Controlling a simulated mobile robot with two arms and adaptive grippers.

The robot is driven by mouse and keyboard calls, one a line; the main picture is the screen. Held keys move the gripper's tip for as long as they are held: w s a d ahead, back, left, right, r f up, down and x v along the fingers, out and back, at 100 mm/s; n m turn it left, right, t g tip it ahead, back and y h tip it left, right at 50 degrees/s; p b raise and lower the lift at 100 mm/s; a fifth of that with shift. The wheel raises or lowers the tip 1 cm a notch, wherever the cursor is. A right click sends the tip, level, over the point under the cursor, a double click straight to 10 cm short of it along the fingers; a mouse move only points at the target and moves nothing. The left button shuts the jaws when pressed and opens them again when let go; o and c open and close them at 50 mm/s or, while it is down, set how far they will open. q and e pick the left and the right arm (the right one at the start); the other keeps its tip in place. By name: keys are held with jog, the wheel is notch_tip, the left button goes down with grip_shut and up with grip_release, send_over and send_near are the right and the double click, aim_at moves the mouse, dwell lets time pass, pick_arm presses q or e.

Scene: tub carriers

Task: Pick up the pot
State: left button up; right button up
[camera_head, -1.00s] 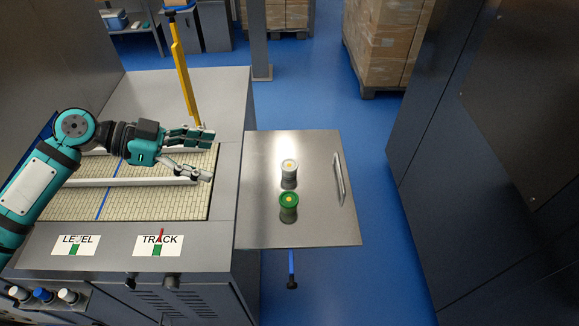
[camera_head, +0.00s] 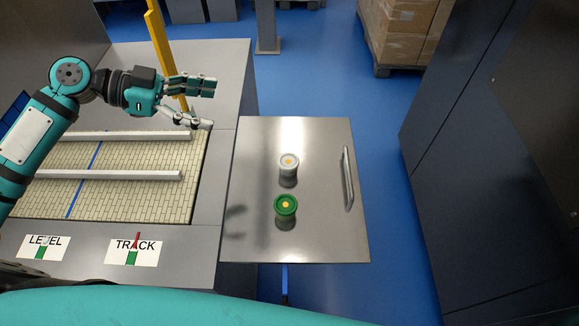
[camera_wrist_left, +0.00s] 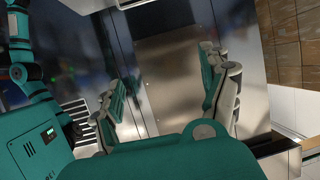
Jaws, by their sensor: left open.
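Two small pots stand upright on a steel shelf (camera_head: 325,230) in the head view. One pot (camera_head: 289,162) has a pale grey lid with a yellow dot. The other pot (camera_head: 286,205), nearer to me, has a green lid with a yellow dot. My left gripper (camera_head: 208,105) is open and empty, up and left of both pots, over the belt side of the machine. It is clear of both pots. Its open fingers also show in the left wrist view (camera_wrist_left: 163,85), where I can make out neither pot. My right gripper does not show.
The shelf has a raised bar handle (camera_head: 348,178) along its right edge. A tiled belt (camera_head: 150,200) with pale rails (camera_head: 110,174) lies left of the shelf. A yellow post (camera_head: 160,40) rises behind my left gripper. Dark cabinets (camera_head: 490,150) stand to the right, beyond blue floor.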

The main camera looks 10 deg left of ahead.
pick_arm(q)
jog(key=b, duration=1.5)
send_near(285, 161)
jog(key=p+x, duration=0.5)
jog(key=shift+d+f, duration=0.15)
jog(key=shift+d, duration=0.05)
jog(key=shift+d+f, duration=0.2)
jog(key=shift+d, duration=0.1)
jog(key=shift+w+d+p, duration=0.25)
jog(key=shift+d+p, duration=0.25)
jog(key=p+x, duration=0.2)
jog(key=x, duration=0.1)
jog(key=shift+w+d+f, duration=0.2)
jog(key=shift+w, duration=0.05)
jog(key=shift+w+d+f, duration=0.1)
jog(key=shift+d+f, duration=0.15)
jog(key=shift+c, duration=0.3)
